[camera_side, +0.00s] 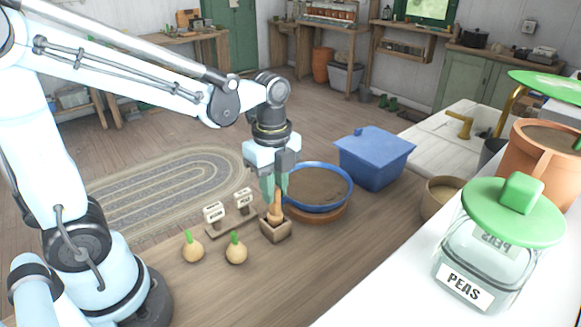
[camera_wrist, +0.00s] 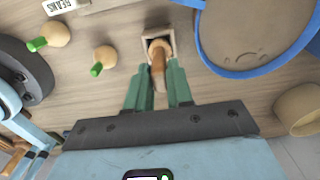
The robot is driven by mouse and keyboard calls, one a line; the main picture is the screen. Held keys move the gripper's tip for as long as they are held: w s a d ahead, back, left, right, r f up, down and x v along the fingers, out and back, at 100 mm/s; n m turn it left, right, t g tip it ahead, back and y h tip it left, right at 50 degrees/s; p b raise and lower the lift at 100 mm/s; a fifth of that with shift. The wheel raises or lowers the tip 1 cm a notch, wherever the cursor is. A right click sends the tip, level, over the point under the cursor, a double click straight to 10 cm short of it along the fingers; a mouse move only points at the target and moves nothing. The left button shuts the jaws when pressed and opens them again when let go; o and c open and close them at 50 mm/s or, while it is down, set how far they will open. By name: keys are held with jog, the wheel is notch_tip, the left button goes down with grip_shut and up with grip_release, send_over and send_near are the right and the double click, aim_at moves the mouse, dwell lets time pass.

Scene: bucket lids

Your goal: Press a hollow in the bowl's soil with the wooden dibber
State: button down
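The wooden dibber (camera_side: 275,209) stands upright in a small square wooden holder (camera_side: 275,232) on the wooden bench. In the wrist view the dibber (camera_wrist: 158,62) lies between the two green fingertips. My gripper (camera_side: 279,186) points down over the holder, with its fingers at the dibber's upper part. In the wrist view my gripper (camera_wrist: 160,68) looks open, its fingers apart on either side of the dibber. The blue-rimmed bowl (camera_side: 342,205) of brown soil is just right of and behind the holder. Its soil (camera_wrist: 240,30) shows faint curved marks in the wrist view.
Two onion-like bulbs with green tops (camera_side: 193,248) (camera_side: 236,252) lie left of the holder. Behind them is a stand of label signs (camera_side: 230,220). A blue lidded box (camera_side: 375,158), a tan pot (camera_side: 440,198) and a PEAS jar (camera_side: 485,255) are to the right.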

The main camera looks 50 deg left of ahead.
jog(key=shift+r, duration=3)
jog(key=w+r, duration=0.2)
jog(key=w, duration=0.6)
jog(key=w+r, duration=0.2)
jog(key=w, duration=0.6)
jog(key=shift+w+a+r, duration=0.3)
jog(key=shift+a, duration=0.1)
jog(key=shift+f, duration=3.6)
